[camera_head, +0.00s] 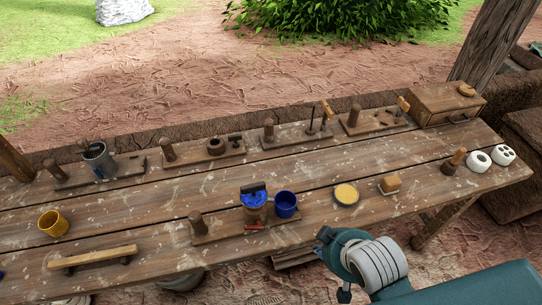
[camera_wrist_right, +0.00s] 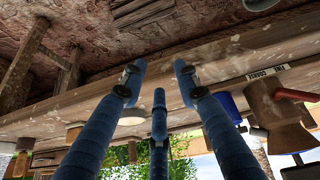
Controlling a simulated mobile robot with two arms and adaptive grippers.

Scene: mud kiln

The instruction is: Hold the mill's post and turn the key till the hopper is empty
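The mill (camera_head: 255,212) stands on a wooden base near the table's front, with a blue hopper (camera_head: 253,193) on top and a red key (camera_head: 255,227) low at its front. An upright wooden post (camera_head: 197,223) rises from the left of the same base. A blue cup (camera_head: 286,204) stands right of the mill. The right wrist view shows the mill (camera_wrist_right: 275,105) upside down at the right, its red key (camera_wrist_right: 296,94) sticking out. My right gripper (camera_wrist_right: 158,78) has its fingers spread and empty, apart from the mill. My left gripper is out of view. The hopper's contents cannot be told.
Along the back edge stand several boards with posts, a grey mug (camera_head: 100,160) and a drawer box (camera_head: 447,104). A yellow cup (camera_head: 53,223) and a barred wooden piece (camera_head: 92,258) are at left.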

